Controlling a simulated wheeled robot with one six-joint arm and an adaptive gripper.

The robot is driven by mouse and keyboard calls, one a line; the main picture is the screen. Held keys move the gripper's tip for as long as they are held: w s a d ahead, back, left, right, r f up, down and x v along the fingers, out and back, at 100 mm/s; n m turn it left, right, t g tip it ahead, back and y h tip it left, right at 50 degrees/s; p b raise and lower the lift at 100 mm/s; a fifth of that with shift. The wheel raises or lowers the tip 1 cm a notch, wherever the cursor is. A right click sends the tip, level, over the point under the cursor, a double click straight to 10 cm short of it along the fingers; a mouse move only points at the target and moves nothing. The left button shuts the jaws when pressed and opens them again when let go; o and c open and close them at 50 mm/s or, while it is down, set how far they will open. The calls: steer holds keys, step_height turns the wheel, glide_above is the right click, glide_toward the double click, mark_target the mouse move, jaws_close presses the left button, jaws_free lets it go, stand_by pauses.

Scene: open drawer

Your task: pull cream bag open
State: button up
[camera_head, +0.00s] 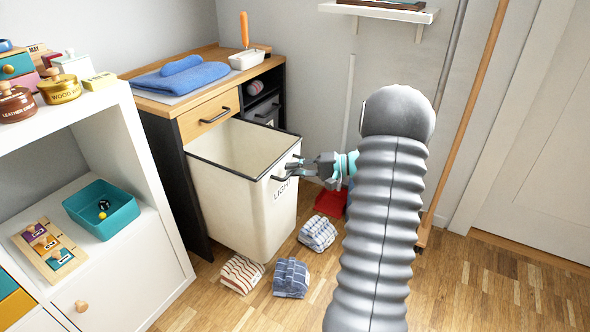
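The cream bag (226,203) is a tall bin-like hamper with a dark rim and lettering starting "LIGH" on its right side. It stands tilted out of the wooden-topped cabinet, with its open top showing a bare inner wall. A dark handle (281,177) sits on its right side near the rim. My gripper (293,169) is at this handle, with its dark fingers around or beside it. The fingers are small and overlap the handle, so I cannot tell whether they are closed on it. My grey ribbed arm covers part of the floor and wall to the right.
Folded cloths (291,278) lie on the wooden floor in front of the bag. A white shelf unit (140,262) stands at the left, holding a teal bin (103,221). A wooden drawer (209,115) is above the bag. A wooden pole (468,112) leans at the right. Floor at the lower right is clear.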

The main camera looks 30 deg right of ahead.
steer(key=o, duration=0.4)
steer(key=shift+d, duration=0.1)
steer(key=v, duration=1.2)
